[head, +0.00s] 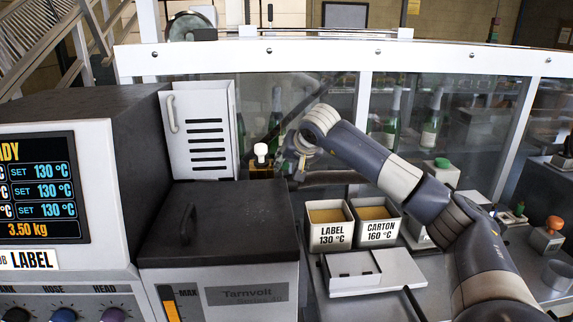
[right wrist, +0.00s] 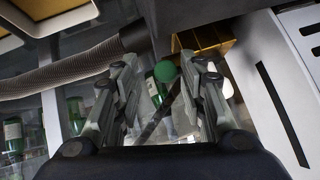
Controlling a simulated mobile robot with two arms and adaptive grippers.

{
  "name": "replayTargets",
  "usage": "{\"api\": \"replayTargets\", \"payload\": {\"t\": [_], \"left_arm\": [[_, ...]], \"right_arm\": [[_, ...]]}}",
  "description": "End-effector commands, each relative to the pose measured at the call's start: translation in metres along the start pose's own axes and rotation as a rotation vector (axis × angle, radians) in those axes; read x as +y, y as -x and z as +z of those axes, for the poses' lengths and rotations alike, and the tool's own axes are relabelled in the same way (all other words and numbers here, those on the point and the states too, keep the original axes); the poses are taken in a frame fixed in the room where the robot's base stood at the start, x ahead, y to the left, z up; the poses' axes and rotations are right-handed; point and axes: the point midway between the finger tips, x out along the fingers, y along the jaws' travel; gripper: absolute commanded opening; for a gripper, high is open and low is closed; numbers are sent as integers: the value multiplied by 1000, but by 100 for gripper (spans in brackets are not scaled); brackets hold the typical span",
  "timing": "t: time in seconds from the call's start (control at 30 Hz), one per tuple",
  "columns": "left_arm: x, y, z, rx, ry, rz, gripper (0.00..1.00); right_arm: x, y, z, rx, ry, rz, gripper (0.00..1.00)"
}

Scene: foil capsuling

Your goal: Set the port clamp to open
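My right gripper (head: 294,158) is beside a small brass block (head: 262,169) with a white knob (head: 261,150) on top, next to the white louvred cabinet. In the right wrist view the fingers of this gripper (right wrist: 160,92) are spread apart. My left gripper is out of view.
A dark-lidded melter (head: 218,222) and the white louvred cabinet (head: 203,130) stand to the left. A ribbed hose (right wrist: 65,75) runs close to the gripper.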

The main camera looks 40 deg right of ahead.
Motion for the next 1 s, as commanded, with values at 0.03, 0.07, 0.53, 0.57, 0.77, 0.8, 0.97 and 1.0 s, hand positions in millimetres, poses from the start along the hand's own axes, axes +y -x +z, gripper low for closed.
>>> {"api": "replayTargets", "payload": {"t": [0.03, 0.07, 0.53, 0.57, 0.77, 0.8, 0.97, 1.0], "left_arm": [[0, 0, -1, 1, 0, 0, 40], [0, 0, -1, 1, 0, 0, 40], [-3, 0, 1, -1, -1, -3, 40], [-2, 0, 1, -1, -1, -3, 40], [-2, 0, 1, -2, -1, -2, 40], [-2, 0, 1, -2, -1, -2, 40], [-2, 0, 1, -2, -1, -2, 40], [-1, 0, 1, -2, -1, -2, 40]], "right_arm": [[0, 0, 0, -1, 0, -1, 41], [-1, 0, 0, -1, 0, -1, 41], [-1, 31, 0, 2, 2, -4, 41], [-1, 38, 0, 2, 2, -5, 41], [0, 82, -1, 3, 0, -4, 41], [0, 89, -1, 2, 0, -4, 41], [1, 111, 0, 1, 0, -2, 41], [1, 114, 0, 0, 0, -2, 41]]}}
